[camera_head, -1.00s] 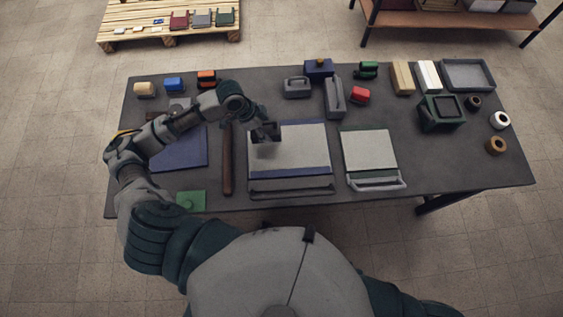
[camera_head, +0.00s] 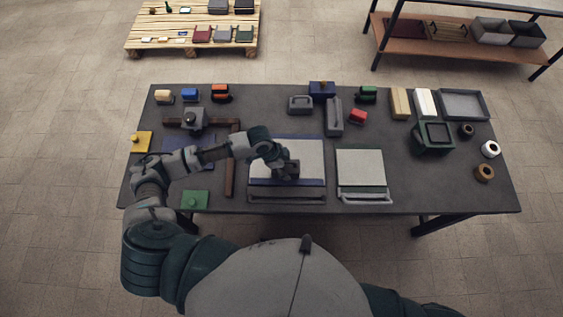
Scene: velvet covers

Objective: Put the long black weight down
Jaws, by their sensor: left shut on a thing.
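My left gripper (camera_head: 288,174) is over the larger pale board (camera_head: 307,153), near its blue front strip (camera_head: 315,183). It is shut on a dark thing, apparently the long black weight, which the fingers mostly hide. I cannot tell whether it touches the board. A long dark grey block with a handle (camera_head: 334,117) stands behind the board on the right. My right gripper is out of view.
A smaller pale board (camera_head: 360,166) lies to the right. A brown bar (camera_head: 229,178) lies left. The table's right front is clear.

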